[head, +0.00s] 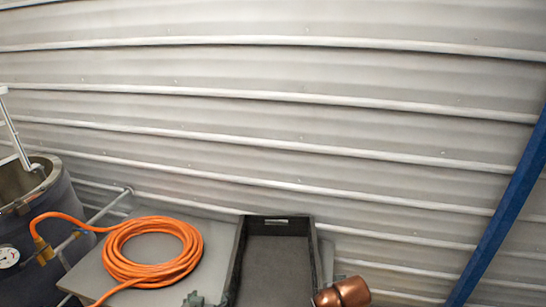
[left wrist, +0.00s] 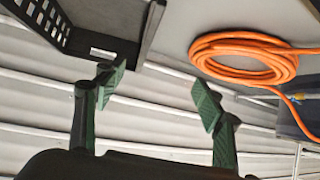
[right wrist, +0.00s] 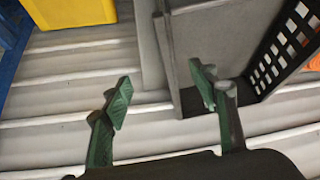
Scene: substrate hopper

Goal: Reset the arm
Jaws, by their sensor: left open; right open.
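My left gripper (left wrist: 160,93) is open in the left wrist view, its two green-padded fingers wide apart with nothing between them. Only a small grey-green tip of it (head: 197,299) shows at the bottom edge of the head view, between the hose coil and the black tray. My right gripper (right wrist: 163,92) is open and empty in the right wrist view. Its right finger overlaps the tray's side in that picture; I cannot tell the gap. The right gripper is not clearly seen in the head view.
A black tray (head: 239,255) sits on a grey table (head: 217,240). An orange hose (head: 190,232) lies coiled left of it and runs to a dark vessel (head: 75,190). A copper-coloured object (head: 342,293) is at lower right. A yellow bin (right wrist: 70,10) and blue post (head: 505,205) stand nearby.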

